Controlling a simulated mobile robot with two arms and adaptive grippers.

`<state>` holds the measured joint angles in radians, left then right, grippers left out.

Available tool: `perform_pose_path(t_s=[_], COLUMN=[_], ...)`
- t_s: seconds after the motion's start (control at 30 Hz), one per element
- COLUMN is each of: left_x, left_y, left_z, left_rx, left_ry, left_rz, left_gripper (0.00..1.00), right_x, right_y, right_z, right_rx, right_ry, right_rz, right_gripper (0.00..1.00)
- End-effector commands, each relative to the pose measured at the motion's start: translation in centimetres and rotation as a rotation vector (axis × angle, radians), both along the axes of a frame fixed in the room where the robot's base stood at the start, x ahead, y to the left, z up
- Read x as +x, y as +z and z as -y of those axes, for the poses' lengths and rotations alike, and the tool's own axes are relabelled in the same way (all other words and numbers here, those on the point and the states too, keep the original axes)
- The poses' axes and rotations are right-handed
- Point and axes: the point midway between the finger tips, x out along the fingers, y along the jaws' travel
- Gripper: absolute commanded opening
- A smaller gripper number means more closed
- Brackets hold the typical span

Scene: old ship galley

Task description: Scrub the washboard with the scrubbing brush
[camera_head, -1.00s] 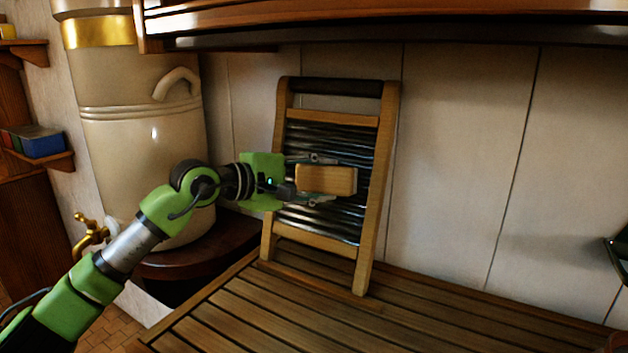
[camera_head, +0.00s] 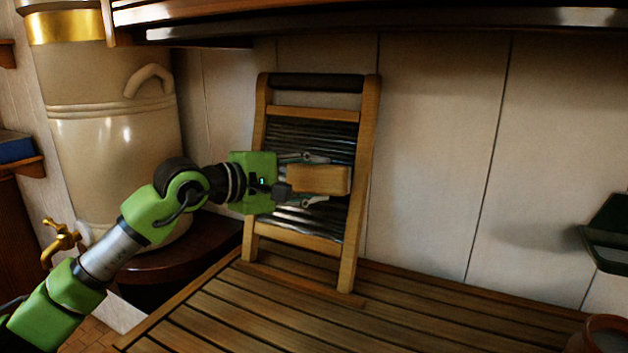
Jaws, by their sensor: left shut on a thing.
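The washboard (camera_head: 367,150) has a wooden frame, a dark top bar and dark ribbed metal. It stands on the slatted wooden counter, leaning back towards the pale panelled wall. My left gripper (camera_head: 318,180) is shut on the scrubbing brush (camera_head: 322,180), a light wooden block. The brush is in front of the ribbed part, towards its right side. Its bristles are hidden, so I cannot tell whether it touches the ribs. My right gripper is not in view.
A large cream urn (camera_head: 110,130) with a brass tap (camera_head: 60,240) stands left of the counter (camera_head: 270,315). A dark shelf (camera_head: 350,15) hangs above. A green holder (camera_head: 608,235) is on the right wall, and a pot (camera_head: 603,335) is at lower right. The counter's middle is clear.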

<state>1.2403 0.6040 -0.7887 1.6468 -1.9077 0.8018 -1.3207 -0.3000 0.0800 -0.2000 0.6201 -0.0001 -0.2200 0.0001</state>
Motion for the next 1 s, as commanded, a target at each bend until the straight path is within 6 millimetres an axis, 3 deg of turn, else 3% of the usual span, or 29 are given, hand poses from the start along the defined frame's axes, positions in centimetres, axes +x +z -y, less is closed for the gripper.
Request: perform_pose_path(t_s=[0.5, 1.0], left_x=[-4.5, -5.2], left_y=[1.3, 1.7], left_z=[-1.9, -2.2], left_rx=[-0.002, -0.003], left_ry=[0.0, 0.0], left_rz=[0.005, 0.006], left_gripper=[0.07, 0.07], right_x=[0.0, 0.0], right_y=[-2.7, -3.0], right_z=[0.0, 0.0], right_rx=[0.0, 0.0], right_ry=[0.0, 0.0], right_rz=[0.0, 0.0], right_gripper=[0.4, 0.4])
